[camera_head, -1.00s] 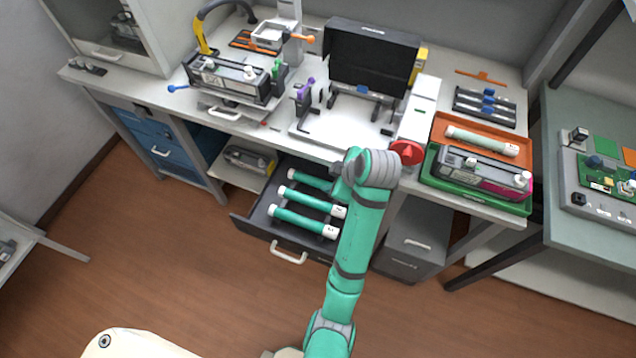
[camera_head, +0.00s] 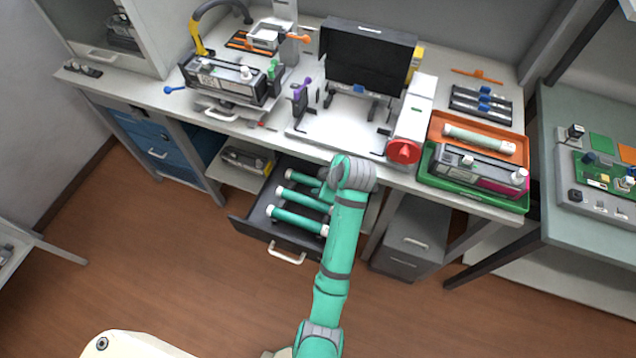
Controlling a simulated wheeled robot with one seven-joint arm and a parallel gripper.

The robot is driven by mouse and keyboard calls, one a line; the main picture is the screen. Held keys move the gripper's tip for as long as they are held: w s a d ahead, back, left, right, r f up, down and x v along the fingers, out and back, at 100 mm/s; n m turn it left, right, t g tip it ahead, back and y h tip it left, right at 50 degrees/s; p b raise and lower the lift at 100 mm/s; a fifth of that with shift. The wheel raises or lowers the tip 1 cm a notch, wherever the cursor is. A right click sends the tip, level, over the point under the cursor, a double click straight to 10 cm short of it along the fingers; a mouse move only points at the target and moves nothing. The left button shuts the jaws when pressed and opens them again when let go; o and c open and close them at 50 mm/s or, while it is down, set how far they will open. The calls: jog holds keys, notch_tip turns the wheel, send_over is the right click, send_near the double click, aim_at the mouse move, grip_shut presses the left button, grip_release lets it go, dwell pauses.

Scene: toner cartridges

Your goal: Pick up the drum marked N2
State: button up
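An open dark drawer (camera_head: 246,226) under the workbench holds three green drums with white end caps, lying side by side: a back drum (camera_head: 303,181), a middle drum (camera_head: 300,198) and a front drum (camera_head: 296,219). Their markings are too small to read, so I cannot tell which one is N2. My green arm reaches up from the bottom to the drawer's right side and covers the right ends of the back and middle drums. My gripper is hidden behind the arm's grey wrist joint.
The drawer's handle (camera_head: 287,252) faces the open floor. The workbench edge (camera_head: 330,158) overhangs the drawer at the back. A red knob (camera_head: 402,151) and a green tray (camera_head: 474,190) with a cartridge stand right of the arm. A grey cabinet (camera_head: 410,240) stands below.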

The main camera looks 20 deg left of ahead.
jog(key=shift+w+a+f, duration=0.15)
jog(key=shift+f, duration=0.15)
jog(key=shift+c, duration=0.2)
jog(key=c, duration=0.9)
jog(key=shift+o, duration=0.2)
jog(key=shift+r, duration=0.1)
